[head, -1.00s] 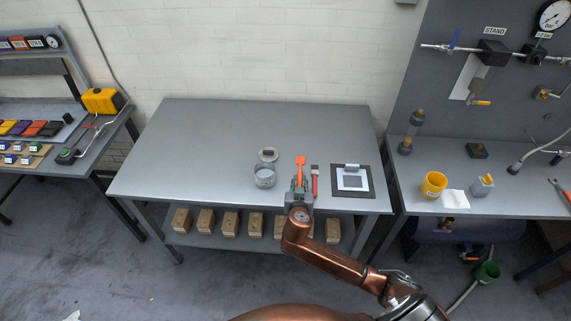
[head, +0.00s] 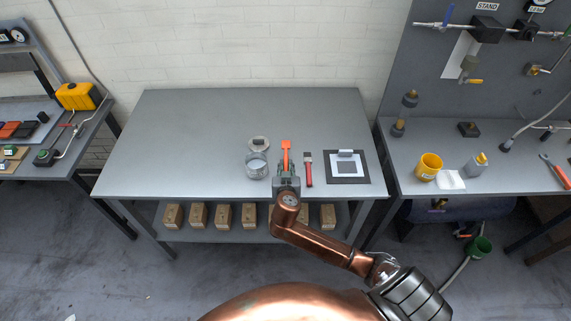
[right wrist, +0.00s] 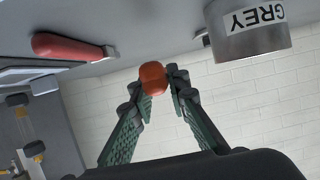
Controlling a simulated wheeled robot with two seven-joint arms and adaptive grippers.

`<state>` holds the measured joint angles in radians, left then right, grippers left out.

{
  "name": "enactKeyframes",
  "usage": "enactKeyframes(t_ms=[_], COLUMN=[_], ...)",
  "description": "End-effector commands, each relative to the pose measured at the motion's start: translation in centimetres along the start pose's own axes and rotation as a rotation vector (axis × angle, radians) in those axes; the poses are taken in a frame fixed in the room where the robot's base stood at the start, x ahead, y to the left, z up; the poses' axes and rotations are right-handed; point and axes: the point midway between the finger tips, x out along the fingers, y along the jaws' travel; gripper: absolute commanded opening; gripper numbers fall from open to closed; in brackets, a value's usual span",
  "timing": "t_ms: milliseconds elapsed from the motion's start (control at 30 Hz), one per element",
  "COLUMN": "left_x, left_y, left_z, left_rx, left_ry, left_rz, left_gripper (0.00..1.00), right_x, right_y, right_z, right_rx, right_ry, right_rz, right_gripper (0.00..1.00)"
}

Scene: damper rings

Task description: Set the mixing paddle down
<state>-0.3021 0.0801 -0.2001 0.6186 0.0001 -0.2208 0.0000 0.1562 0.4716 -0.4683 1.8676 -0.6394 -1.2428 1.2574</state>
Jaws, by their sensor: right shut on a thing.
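The mixing paddle (head: 286,152) is orange and points toward the back of the table. My right gripper (head: 286,178) is shut on it near the front edge of the grey table (head: 190,150). In the right wrist view, the rounded orange-red end of the paddle (right wrist: 153,78) sits between the fingertips. Whether the paddle touches the table top is hard to tell. My left gripper is not in view.
A red-handled tool (head: 308,170) lies close on the right, with a dark-framed sheet (head: 346,167) beyond it. A container labelled GREY (right wrist: 247,35) shows in the right wrist view. The table's left half is clear.

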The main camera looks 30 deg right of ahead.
Motion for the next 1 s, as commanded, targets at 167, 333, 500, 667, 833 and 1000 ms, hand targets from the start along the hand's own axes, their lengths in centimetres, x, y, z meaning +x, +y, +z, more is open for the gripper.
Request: enactKeyframes(t_ms=[167, 333, 500, 667, 833, 1000], left_x=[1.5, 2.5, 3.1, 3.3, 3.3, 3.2], left_y=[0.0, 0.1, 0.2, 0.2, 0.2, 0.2], left_z=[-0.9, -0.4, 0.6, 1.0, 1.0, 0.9], left_rx=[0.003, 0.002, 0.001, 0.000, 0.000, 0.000], left_ry=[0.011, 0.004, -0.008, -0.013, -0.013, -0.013], left_rz=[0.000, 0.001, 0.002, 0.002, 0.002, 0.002], left_gripper=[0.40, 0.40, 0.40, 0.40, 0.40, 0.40], right_x=[0.8, 1.3, 1.6, 1.7, 1.7, 1.7], right_y=[0.1, 0.1, 0.1, 0.1, 0.1, 0.1], right_z=[2.1, 3.4, 4.1, 4.4, 4.4, 4.4], right_rx=[0.000, 0.001, 0.001, 0.000, 0.000, 0.000], right_ry=[-0.003, -0.002, 0.000, 0.001, 0.001, 0.001], right_rz=[0.004, 0.002, 0.002, 0.002, 0.002, 0.002], right_gripper=[0.00, 0.00, 0.00, 0.00, 0.00, 0.18])
